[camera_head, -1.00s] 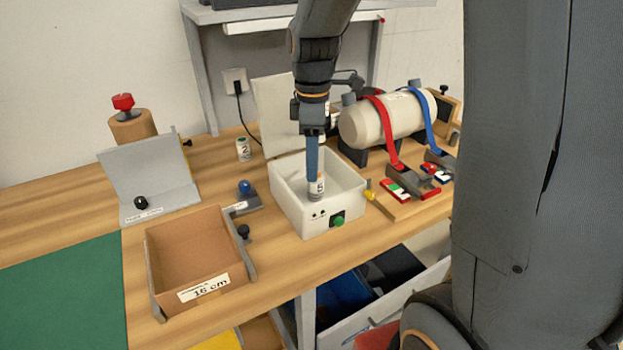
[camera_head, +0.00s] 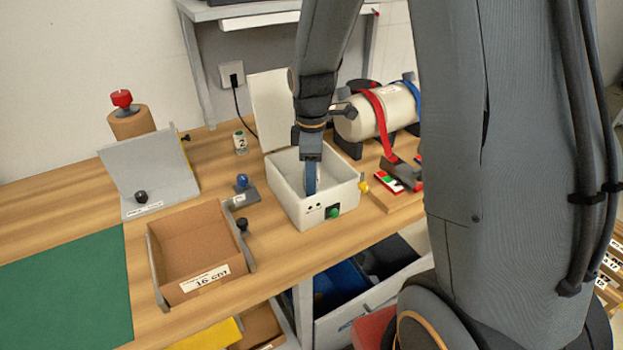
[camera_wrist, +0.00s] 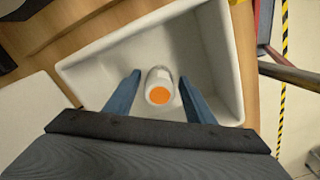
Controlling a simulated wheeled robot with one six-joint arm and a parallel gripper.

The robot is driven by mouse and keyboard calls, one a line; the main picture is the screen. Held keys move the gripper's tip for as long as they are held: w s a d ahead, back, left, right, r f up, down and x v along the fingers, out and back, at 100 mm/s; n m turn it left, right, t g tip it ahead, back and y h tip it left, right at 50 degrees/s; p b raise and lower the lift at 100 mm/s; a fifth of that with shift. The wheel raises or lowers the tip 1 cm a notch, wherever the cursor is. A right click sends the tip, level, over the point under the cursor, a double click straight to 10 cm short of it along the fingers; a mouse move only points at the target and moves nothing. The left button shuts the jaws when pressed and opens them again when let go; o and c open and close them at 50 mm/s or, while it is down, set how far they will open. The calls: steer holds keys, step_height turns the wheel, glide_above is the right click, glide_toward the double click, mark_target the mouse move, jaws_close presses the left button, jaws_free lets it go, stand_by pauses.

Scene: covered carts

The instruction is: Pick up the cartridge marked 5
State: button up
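A pale cartridge with an orange end (camera_wrist: 160,92) stands in the white open box (camera_head: 343,200), seen from above in the wrist view. Its number does not show now. In the head view it is hidden behind my gripper and the box's front wall. My gripper (camera_head: 311,190) reaches down into the box. In the wrist view my gripper (camera_wrist: 160,76) is open, one blue finger on each side of the cartridge, with a gap on both sides.
The box's raised lid (camera_head: 273,108) stands behind it. Another cartridge marked 2 (camera_head: 240,142) stands on the bench to the left. A brown tray (camera_head: 190,250) lies front left. A strapped cream cylinder (camera_head: 365,122) is at the right, and a green mat (camera_head: 70,295) far left.

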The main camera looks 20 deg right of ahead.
steer(key=c, duration=1)
steer(key=shift+c, duration=0.2)
steer(key=shift+r, duration=0.15)
